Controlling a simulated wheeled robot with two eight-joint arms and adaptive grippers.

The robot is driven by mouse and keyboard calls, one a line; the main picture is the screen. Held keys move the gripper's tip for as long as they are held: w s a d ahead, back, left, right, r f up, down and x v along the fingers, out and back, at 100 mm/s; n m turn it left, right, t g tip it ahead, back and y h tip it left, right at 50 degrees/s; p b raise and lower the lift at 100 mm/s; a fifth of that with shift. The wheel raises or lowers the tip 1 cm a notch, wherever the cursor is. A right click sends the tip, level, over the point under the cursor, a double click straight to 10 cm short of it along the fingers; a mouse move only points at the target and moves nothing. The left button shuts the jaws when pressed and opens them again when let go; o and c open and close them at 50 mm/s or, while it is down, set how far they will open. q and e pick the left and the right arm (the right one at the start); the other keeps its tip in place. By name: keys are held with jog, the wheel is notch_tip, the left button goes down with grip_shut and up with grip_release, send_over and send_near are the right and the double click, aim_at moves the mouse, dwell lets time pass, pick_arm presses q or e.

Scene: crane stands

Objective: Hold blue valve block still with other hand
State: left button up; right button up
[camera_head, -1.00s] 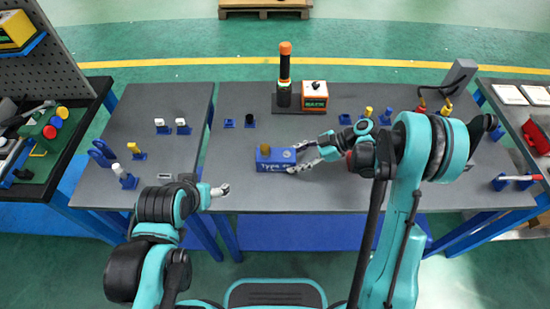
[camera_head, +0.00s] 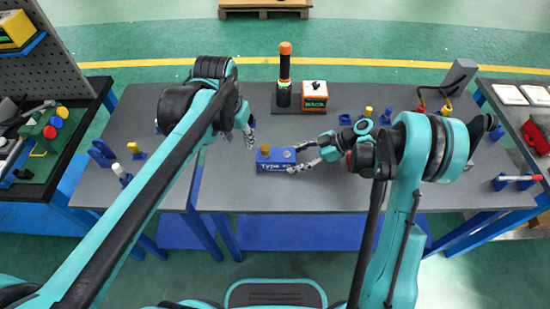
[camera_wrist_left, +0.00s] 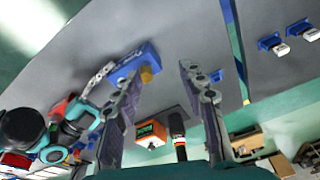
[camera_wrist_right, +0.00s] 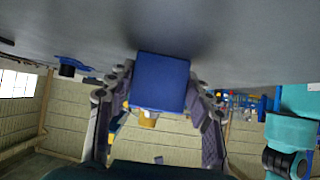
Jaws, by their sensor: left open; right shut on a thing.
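The blue valve block (camera_head: 272,165), marked "Type" on its front, lies on the grey table with a brass-coloured knob (camera_head: 265,150) on its top left. My right gripper (camera_head: 308,157) is shut on the block from its right end; in the right wrist view the block (camera_wrist_right: 160,82) sits between the fingers. My left gripper (camera_head: 241,138) is open and empty, above the table, up and left of the block. In the left wrist view the block (camera_wrist_left: 137,62) shows beyond the left fingertips, apart from them, with my right fingers at it.
A black and orange cylinder (camera_head: 284,75) and an orange-black box (camera_head: 314,97) stand behind the block. Small blue holders (camera_head: 345,119) stand to the right rear. A side table (camera_head: 95,185) with blue holders is at the left. The table in front of the block is clear.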

aim_at(265, 147)
pick_arm(q)
jog(key=w+d+g, duration=0.1)
jog(key=w+d, duration=0.1)
jog(key=w+d+f+m, duration=0.1)
jog(key=w+d, duration=0.1)
jog(key=w+d+f+m+g, duration=0.1)
jog(key=w+d, duration=0.1)
jog(key=shift+w+d+f+g, duration=0.15)
jog(key=shift+g, duration=0.15)
jog(key=shift+f, duration=4.55)
grip_shut()
jog(key=shift+r, duration=0.1)
jog(key=n, duration=0.3)
jog(key=shift+n, duration=1)
